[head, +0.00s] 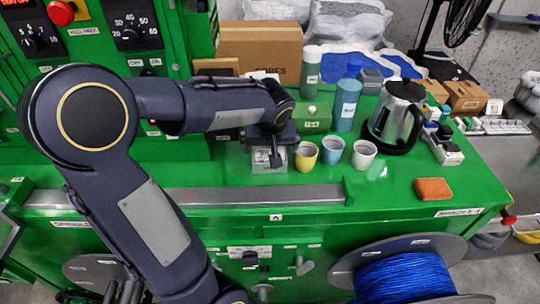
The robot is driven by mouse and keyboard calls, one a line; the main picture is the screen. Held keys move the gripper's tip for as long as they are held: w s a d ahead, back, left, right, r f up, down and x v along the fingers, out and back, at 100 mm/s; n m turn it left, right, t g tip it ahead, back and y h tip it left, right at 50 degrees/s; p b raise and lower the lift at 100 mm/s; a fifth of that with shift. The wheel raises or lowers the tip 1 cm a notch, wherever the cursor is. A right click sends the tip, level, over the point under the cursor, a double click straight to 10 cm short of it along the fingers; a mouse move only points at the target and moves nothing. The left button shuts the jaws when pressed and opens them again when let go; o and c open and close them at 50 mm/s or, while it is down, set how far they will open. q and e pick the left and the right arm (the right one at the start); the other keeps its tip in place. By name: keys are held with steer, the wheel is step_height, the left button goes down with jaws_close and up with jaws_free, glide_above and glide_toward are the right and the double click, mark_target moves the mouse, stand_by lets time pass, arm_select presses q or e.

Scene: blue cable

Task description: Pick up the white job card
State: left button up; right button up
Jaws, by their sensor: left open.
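My left gripper (276,157) is open, pointing down over a small clear-grey box (268,168) on the green bench top. Its fingers cover part of the box, and I cannot tell whether they touch it. Something pale shows inside the box, too small to make out. I cannot surely pick out the white job card. A white patch (262,75) shows behind my left forearm, in front of the cardboard box, and may be a card; the forearm is close to it in the picture. My right gripper is not in view.
Yellow (306,157), blue (332,150) and white (363,155) cups stand right of the gripper.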

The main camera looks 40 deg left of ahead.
arm_select(q)
steer(key=shift+c, duration=0.4)
steer(key=c, duration=1)
steer(key=shift+r, duration=0.1)
